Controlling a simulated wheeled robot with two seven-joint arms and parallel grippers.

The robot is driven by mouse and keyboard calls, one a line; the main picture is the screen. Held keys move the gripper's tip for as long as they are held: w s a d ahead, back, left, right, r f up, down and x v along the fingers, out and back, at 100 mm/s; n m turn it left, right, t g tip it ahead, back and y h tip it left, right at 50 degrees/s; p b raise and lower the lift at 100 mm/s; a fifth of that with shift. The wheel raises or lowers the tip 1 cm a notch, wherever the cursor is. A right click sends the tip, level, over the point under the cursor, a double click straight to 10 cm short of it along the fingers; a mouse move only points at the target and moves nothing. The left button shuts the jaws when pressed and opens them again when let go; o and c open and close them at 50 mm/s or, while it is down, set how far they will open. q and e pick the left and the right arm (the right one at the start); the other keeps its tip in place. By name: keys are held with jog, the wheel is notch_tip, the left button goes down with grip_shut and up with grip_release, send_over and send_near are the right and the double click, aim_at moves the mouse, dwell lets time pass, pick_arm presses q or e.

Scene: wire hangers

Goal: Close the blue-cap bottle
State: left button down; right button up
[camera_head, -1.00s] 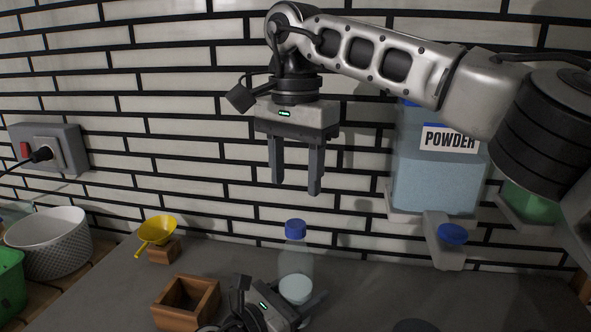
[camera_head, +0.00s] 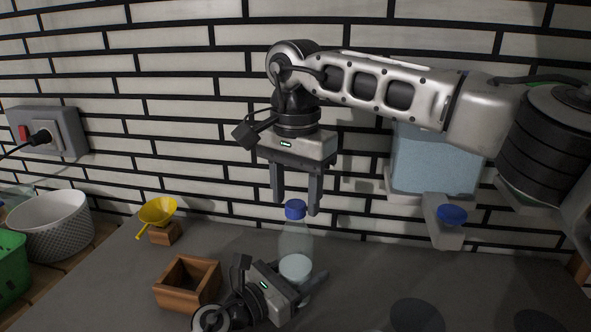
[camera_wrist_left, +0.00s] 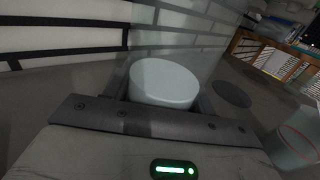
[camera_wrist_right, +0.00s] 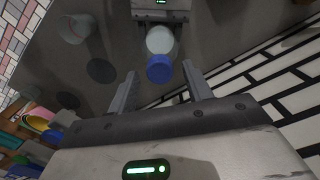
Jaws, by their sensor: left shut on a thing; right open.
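A clear bottle (camera_head: 296,240) with pale contents and a blue cap (camera_head: 295,209) on its top stands upright on the counter. My left gripper (camera_head: 306,287) is shut around the lower part of the bottle; in the left wrist view the pale contents (camera_wrist_left: 164,82) sit between its fingers. My right gripper (camera_head: 296,205) points down at the cap, open. In the right wrist view the blue cap (camera_wrist_right: 159,69) lies between and just beyond the two open fingertips (camera_wrist_right: 160,85), with no contact visible. Whether the cap is screwed tight cannot be told.
A wooden box (camera_head: 187,285) and a yellow funnel (camera_head: 158,211) on a wooden block stand to the left. A white basket (camera_head: 52,226) and a green bin (camera_head: 10,268) are at the far left. A wall-mounted powder dispenser (camera_head: 434,165) with a blue knob (camera_head: 452,215) is at right.

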jog(key=shift+f, duration=0.5)
jog(key=c, duration=1)
jog(key=shift+c, duration=0.2)
